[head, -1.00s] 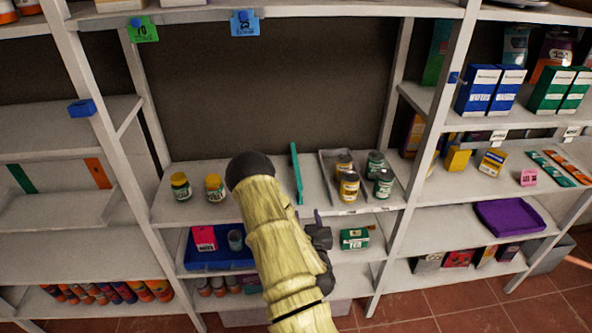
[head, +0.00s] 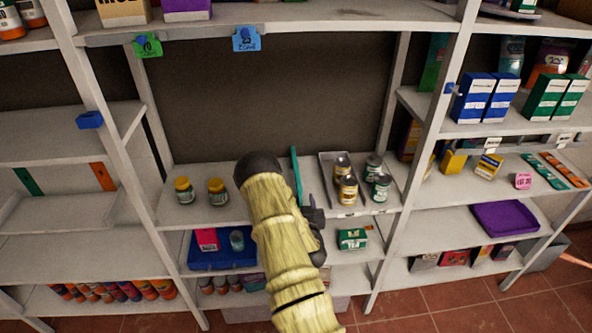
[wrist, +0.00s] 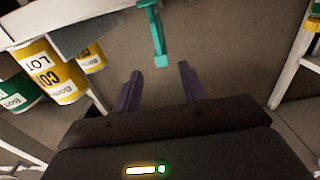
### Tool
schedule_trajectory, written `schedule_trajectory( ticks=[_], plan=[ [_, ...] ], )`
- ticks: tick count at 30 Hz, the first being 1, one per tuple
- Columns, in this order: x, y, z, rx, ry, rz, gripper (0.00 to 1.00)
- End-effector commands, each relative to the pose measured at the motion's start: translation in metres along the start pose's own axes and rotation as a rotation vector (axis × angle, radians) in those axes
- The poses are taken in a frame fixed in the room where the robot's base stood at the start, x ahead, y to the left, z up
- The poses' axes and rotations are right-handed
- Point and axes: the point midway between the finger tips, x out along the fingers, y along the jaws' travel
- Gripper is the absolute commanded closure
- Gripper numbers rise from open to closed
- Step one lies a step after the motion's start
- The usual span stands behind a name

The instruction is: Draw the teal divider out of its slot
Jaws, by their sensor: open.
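The teal divider (head: 296,174) stands upright on the middle shelf in the head view, between the jars on the left and the grey tray on the right. In the wrist view the divider (wrist: 156,35) is at the top centre, ahead of the fingertips. My gripper (wrist: 157,75) is open, with two purple fingers apart and nothing between them. The divider lies roughly in line with the gap and appears clear of both fingers. In the head view my gripper (head: 311,200) is by the divider's front end, partly hidden behind my arm. The slot itself is not visible.
A grey tray (head: 333,190) with several cans stands right of the divider. Two yellow-lidded jars (head: 201,190) stand to the left. A shelf below holds a blue tray (head: 213,258) and a green box (head: 352,239). White uprights (head: 437,110) flank the bay.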

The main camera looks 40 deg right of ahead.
Motion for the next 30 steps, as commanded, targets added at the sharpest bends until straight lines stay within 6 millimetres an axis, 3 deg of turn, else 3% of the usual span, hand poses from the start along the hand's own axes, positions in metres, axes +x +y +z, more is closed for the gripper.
schedule_trajectory(
  ticks=[6,20,30],
  plan=[
    [0.03,0.0,-0.002,0.0,0.001,0.0,0.58],
    [0.038,0.0,-0.001,-0.001,0.0,0.0,0.58],
    [0.073,-0.004,-0.003,-0.001,0.001,-0.001,0.58]
  ],
)
